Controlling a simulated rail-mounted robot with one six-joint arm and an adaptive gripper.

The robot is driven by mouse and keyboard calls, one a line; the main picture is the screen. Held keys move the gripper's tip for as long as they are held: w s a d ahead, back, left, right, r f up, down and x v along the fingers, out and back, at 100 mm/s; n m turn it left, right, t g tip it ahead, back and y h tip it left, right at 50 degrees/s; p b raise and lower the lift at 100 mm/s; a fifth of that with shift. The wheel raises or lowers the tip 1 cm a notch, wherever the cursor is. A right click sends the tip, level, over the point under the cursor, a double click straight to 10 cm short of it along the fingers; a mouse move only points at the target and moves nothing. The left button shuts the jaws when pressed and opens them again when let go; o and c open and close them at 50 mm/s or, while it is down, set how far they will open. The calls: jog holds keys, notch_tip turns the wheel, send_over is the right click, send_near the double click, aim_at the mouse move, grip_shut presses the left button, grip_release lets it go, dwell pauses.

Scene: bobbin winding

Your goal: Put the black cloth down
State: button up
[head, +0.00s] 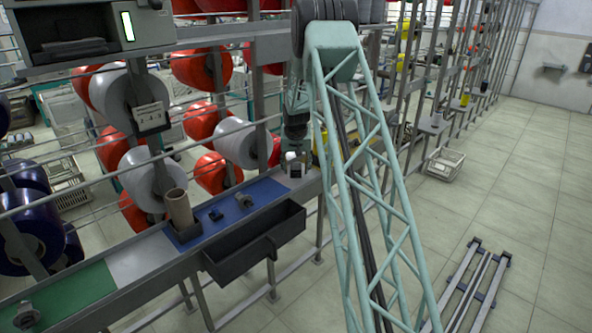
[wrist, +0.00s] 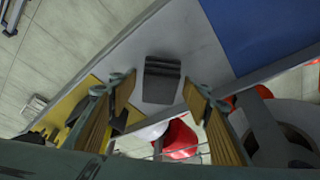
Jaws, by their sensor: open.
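The black cloth (wrist: 162,80) shows in the wrist view as a small dark folded block. It lies flat on a bare grey stretch of the bench (wrist: 205,52), between a blue area and a yellow area. My gripper (wrist: 157,84) is open, with one finger on each side of the cloth in the picture. Both fingers look clear of it, and the gap in height is hard to judge.
The blue mat (head: 235,206) on the bench holds small dark parts. A brown tube (head: 179,209) stands upright in a holder, and a black bin (head: 255,244) hangs at the front edge. Red and white bobbins (head: 236,141) fill the rack behind. A yellow surface (wrist: 86,97) lies near the left finger.

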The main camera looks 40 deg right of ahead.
jog(key=v, duration=1.2)
dwell(0.7)
